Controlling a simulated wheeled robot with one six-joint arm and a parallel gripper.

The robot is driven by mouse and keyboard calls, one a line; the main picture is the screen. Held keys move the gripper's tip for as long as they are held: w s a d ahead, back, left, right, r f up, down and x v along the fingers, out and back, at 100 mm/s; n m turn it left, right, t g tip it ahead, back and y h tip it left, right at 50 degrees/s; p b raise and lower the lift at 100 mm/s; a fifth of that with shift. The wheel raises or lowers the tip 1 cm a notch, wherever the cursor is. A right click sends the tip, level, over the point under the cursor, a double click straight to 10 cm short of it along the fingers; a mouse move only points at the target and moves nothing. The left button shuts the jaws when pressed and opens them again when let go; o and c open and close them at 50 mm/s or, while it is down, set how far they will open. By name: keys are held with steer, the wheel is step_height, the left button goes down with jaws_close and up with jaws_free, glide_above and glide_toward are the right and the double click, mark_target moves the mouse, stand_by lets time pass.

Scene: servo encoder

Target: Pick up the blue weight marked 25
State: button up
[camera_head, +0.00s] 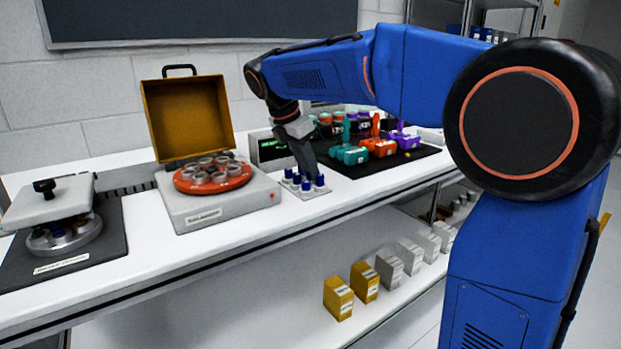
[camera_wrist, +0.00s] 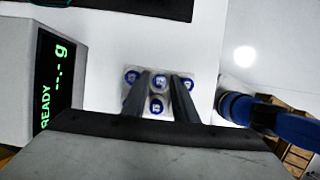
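Several small blue-topped weights (camera_head: 320,181) stand on a small white tray (camera_head: 317,192) on the bench. In the wrist view, their round tops carry white labels, too small to read for certain, so I cannot tell which is marked 25. My gripper (camera_head: 307,168) points down over the tray's back part in the head view. In the wrist view, my gripper (camera_wrist: 161,78) has its two dark fingers apart. One blue weight (camera_wrist: 161,82) shows between the fingertips, and another weight (camera_wrist: 156,106) shows nearer the palm. The fingers partly hide the outer weights (camera_wrist: 132,77).
A scale with a green display (camera_wrist: 52,75) stands close left of the tray. A grey machine with an open yellow lid (camera_head: 187,115) stands further left. A black mat (camera_head: 400,158) with coloured racks lies to the right. The bench's front edge is near the tray.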

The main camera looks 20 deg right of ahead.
steer(key=shift+c, duration=0.2)
jaws_close()
